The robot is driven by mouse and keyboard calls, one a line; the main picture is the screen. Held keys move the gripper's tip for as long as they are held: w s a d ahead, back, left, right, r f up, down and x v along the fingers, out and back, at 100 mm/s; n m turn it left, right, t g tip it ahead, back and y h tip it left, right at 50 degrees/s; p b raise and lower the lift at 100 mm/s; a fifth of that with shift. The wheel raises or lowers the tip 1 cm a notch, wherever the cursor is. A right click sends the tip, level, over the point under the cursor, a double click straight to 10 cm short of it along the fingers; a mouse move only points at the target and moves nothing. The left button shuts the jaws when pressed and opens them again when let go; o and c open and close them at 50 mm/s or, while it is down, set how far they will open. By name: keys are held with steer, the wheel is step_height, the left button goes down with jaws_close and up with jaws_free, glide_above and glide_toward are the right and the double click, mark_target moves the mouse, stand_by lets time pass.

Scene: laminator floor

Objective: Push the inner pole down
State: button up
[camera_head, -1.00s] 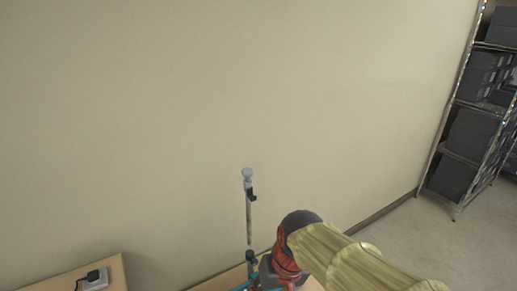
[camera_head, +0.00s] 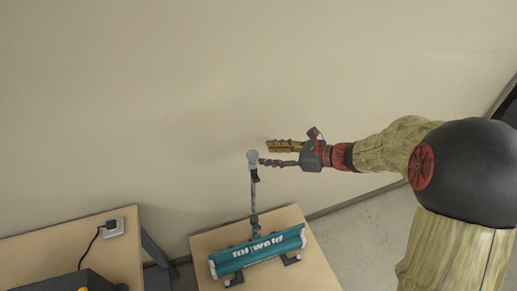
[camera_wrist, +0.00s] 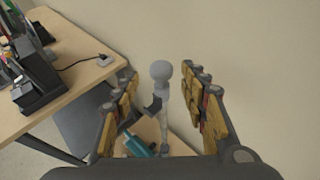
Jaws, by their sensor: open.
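A thin upright pole (camera_head: 252,196) rises from a teal roller unit with white lettering (camera_head: 258,252). A pale round knob (camera_head: 253,155) tops the pole, with a dark clip (camera_head: 255,177) just below it. My gripper (camera_head: 266,153) is open and comes in from the right, its fingertips close beside the knob. In the wrist view the knob (camera_wrist: 160,71) appears between the two spread fingers, with gaps on both sides. The fingers hold nothing. I cannot tell how far the knob is from the fingertips in depth.
The roller unit stands on a small wooden table (camera_head: 205,243). A second wooden table (camera_head: 35,250) on the left carries a white socket block (camera_head: 113,227) with a plugged cord. A plain wall (camera_head: 150,90) stands behind. A floor gap separates the tables.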

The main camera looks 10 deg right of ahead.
mark_target(254, 153)
steer(key=x, duration=0.7)
steer(key=shift+w+a+f, duration=0.1)
steer(key=shift+w, duration=0.05)
steer(key=shift+c, duration=0.3)
jaws_close()
stand_by(0.5)
